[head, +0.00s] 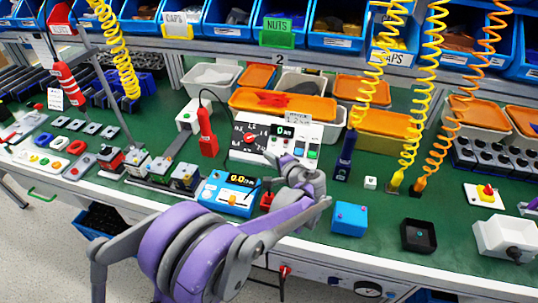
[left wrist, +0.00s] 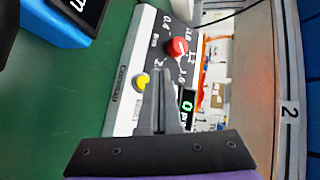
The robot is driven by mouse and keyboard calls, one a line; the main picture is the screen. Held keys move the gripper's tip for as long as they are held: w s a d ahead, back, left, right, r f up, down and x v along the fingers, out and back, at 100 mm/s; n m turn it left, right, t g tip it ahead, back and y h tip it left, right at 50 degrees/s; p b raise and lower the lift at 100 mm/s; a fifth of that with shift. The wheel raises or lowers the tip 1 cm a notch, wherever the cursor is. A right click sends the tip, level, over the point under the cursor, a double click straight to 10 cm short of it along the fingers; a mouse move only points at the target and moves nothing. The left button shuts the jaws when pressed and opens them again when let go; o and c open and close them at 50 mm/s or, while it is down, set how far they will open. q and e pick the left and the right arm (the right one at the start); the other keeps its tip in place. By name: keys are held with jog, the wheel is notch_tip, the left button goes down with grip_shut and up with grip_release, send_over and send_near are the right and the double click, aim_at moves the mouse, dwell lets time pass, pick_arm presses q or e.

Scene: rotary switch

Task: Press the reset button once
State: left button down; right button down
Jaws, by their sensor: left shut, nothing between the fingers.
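A white control box with a black face (head: 240,132) stands on the green bench in the head view. It has a red rotary knob (head: 250,138) with numbers around it and a small display. The left wrist view shows the box (left wrist: 122,100), the red knob (left wrist: 178,46), a yellow button (left wrist: 143,81) beside the lettering that seems to read RESET, and a green digit display (left wrist: 187,105). My left gripper (head: 287,160) is shut and empty at the box's front right. Its fingertips (left wrist: 160,74) appear just right of the yellow button; contact cannot be told.
A blue meter (head: 228,192) and a blue box (head: 349,218) stand in front of the control box. Coiled yellow cables (head: 368,80) hang at right. Lidded bins (head: 282,104) stand behind.

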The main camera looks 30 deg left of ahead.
pick_arm(q)
jog(key=shift+s+d+r+p, duration=0.25)
jog(key=shift+s+r+p, duration=0.4)
jog(key=shift+s+r, duration=0.45)
jog(key=s+d+r+n+h+p, duration=0.1)
jog(key=s+d+n+h+p, duration=0.1)
jog(key=s, duration=0.7)
jog(key=s+d+r+n+g+h+p, duration=0.1)
jog(key=s+d+h+p, duration=0.3)
jog(key=s, duration=0.5)
jog(key=s+d+r+n+h+p, duration=0.1)
jog(key=s+d+n+h+p, duration=0.2)
jog(key=s+d+h, duration=0.3)
jog(key=s+d, duration=0.1)
jog(key=s, duration=0.2)
jog(key=shift+s+d+r+g, duration=0.2)
jog(key=shift+s+r+g, duration=0.1)
jog(key=shift+r+g, duration=0.1)
